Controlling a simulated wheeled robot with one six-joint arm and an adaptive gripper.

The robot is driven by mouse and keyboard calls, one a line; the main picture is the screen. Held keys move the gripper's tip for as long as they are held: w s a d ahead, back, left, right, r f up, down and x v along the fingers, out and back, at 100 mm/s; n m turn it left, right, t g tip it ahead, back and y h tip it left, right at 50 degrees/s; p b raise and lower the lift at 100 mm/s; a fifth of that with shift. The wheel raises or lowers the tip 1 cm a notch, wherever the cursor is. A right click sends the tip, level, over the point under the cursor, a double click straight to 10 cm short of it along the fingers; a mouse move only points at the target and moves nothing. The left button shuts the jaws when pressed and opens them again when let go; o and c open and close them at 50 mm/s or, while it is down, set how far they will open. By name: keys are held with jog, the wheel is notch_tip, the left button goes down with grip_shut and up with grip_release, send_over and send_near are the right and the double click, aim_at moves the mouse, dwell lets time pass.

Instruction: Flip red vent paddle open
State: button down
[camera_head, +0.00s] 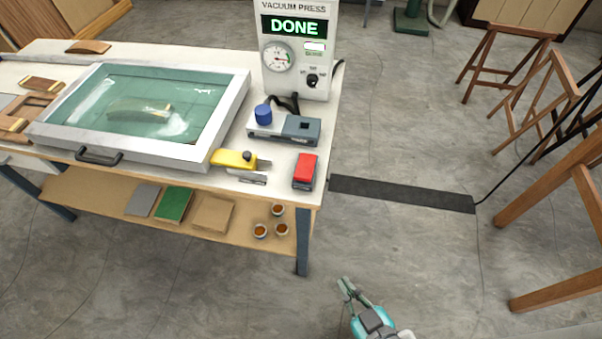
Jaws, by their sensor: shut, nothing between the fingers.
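A red vent paddle (306,169) sits on a small dark grey body near the front right corner of the white-topped bench. It appears to lie flat over that body. The vacuum press frame (231,117), with a clear lid over a green bed, lies to its left. The press control box (300,60) stands behind and its screen reads DONE. My gripper (345,286) is low in the picture, in front of the bench over the floor. It is shut and empty, well apart from the paddle.
A yellow tool (234,159) and a grey-blue device (284,125) with a blue knob stand near the paddle. A bench leg (302,242) is between the bench corner and floor. Wooden trestles (545,200) stand at right. Floor right of the bench is mostly clear.

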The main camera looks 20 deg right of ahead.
jog(key=w+a+r+m+h, duration=0.1)
jog(key=w+r+h, duration=0.1)
jog(key=w, duration=0.5)
jog(key=w+a+r+m+h, duration=0.1)
jog(key=w+r+h, duration=0.1)
jog(key=w, duration=0.5)
jog(key=w+a+r+m+g+h, duration=0.1)
jog(key=w+r+m+h, duration=0.1)
jog(key=r, duration=0.3)
jog(key=w+a+r+m+h, duration=0.2)
jog(key=w+r+m, duration=0.1)
jog(key=r, duration=0.3)
jog(key=shift+a+r+m+g, duration=0.2)
jog(key=shift+m+g, duration=0.2)
jog(key=shift+m, duration=0.3)
send_over(306, 166)
jog(key=s+a, duration=0.3)
jog(key=s, duration=0.1)
jog(key=f, duration=0.3)
jog(key=shift+w+d+f, duration=0.2)
jog(key=shift+f, duration=0.2)
notch_tip(306, 166, down, 3)
jog(key=shift+s+a+f, duration=0.1)
jog(key=shift+f, duration=0.4)
jog(key=shift+s, duration=0.1)
